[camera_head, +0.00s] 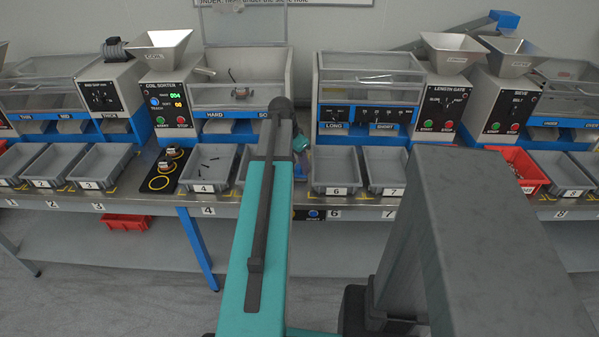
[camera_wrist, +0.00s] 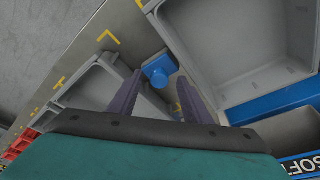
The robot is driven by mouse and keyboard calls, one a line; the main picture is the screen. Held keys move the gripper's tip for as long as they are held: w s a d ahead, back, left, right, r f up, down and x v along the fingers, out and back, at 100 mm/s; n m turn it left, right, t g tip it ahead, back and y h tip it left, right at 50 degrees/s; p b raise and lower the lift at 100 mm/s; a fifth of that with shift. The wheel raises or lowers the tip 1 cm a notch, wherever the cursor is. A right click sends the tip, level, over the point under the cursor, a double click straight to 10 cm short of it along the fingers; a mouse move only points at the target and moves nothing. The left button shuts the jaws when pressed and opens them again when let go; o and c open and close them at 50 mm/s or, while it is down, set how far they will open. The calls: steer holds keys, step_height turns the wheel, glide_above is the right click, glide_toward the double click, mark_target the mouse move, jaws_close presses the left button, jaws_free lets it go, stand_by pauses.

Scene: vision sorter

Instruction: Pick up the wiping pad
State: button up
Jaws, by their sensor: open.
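The wiping pad appears to be the small blue block (camera_wrist: 159,70) with a raised knob, lying on the bench in the gap between two grey trays in the wrist view. My gripper (camera_wrist: 159,82) is open, with its two dark fingers on either side of the pad in that picture. I see no contact, and the height of the fingertips above the bench is hard to judge. In the head view my arm hides the pad and most of the gripper.
A grey tray (camera_wrist: 215,62) stands close on the right in the wrist view, and another grey tray (camera_wrist: 92,84) on the left. In the head view, sorting machines line the bench back behind tray 4 (camera_head: 203,188), tray 6 (camera_head: 336,190) and other trays. A red bin (camera_head: 527,180) is farther right.

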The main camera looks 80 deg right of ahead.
mark_target(298, 166)
jaws_close()
stand_by(0.3)
steer(key=shift+r, duration=0.15)
step_height(298, 166, up, 10)
steer(key=shift+b, duration=0.35)
stand_by(0.5)
stand_by(0.4)
